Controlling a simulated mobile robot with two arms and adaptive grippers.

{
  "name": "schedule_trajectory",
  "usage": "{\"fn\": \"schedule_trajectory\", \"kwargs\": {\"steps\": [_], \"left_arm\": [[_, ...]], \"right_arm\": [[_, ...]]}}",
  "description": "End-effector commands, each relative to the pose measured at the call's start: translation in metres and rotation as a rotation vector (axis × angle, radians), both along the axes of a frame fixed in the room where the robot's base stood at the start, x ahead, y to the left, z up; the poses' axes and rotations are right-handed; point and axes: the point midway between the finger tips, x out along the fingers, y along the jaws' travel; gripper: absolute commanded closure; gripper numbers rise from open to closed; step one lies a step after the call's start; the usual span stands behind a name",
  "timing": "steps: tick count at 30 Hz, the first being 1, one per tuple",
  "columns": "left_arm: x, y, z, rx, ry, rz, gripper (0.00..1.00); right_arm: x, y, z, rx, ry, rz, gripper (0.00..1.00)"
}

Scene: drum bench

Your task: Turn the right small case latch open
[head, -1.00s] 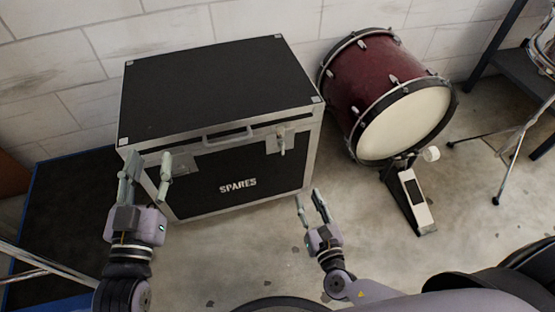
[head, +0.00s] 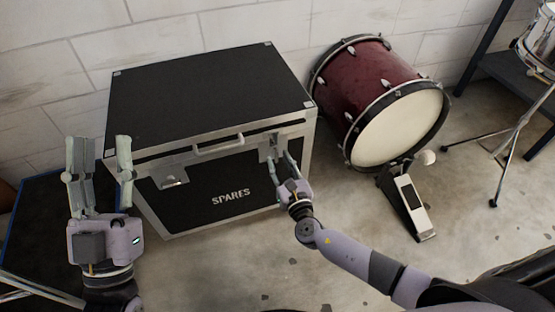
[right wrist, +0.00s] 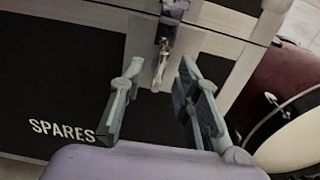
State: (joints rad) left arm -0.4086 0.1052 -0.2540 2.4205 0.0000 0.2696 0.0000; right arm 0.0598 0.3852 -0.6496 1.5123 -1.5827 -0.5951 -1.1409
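The black case (head: 231,179) marked SPARES, with silver edges and a shut lid, stands on the floor. Its right small latch (head: 272,143) is a metal fitting at the lid seam, right of the handle. In the right wrist view the latch (right wrist: 163,62) hangs with its narrow piece pointing down, in line with the gap between my fingers. My right gripper (head: 281,160) is open just in front of and below the latch; its fingers (right wrist: 160,76) also show there, and I see no contact. My left gripper (head: 101,146) is open and empty at the case's left front.
A second latch (head: 172,179) is at the left of the case front, and a handle (head: 218,145) sits between the latches. A red bass drum (head: 372,105) with a pedal (head: 410,204) stands to the right. The floor in front is clear.

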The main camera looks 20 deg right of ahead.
Motion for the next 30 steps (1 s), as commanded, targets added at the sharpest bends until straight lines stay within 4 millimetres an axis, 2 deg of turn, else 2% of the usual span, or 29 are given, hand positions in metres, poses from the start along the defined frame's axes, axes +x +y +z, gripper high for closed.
{"fn": "schedule_trajectory", "kwargs": {"steps": [1,6,16,30], "left_arm": [[-0.004,0.0,0.003,-0.009,-0.03,-0.002,0.6],[-0.012,0.001,0.012,-0.027,-0.09,-0.006,0.6],[-0.014,0.002,0.014,-0.031,-0.102,-0.006,0.6],[-0.014,0.002,0.014,-0.03,-0.102,-0.006,0.6]], "right_arm": [[0.007,0.0,-0.001,-0.001,-0.001,0.0,0.7],[0.02,0.0,0.0,0.0,0.0,-0.001,0.7],[0.022,0.001,0.0,0.0,0.001,0.0,0.71],[0.021,0.0,0.0,0.0,0.001,0.0,1.0]]}}
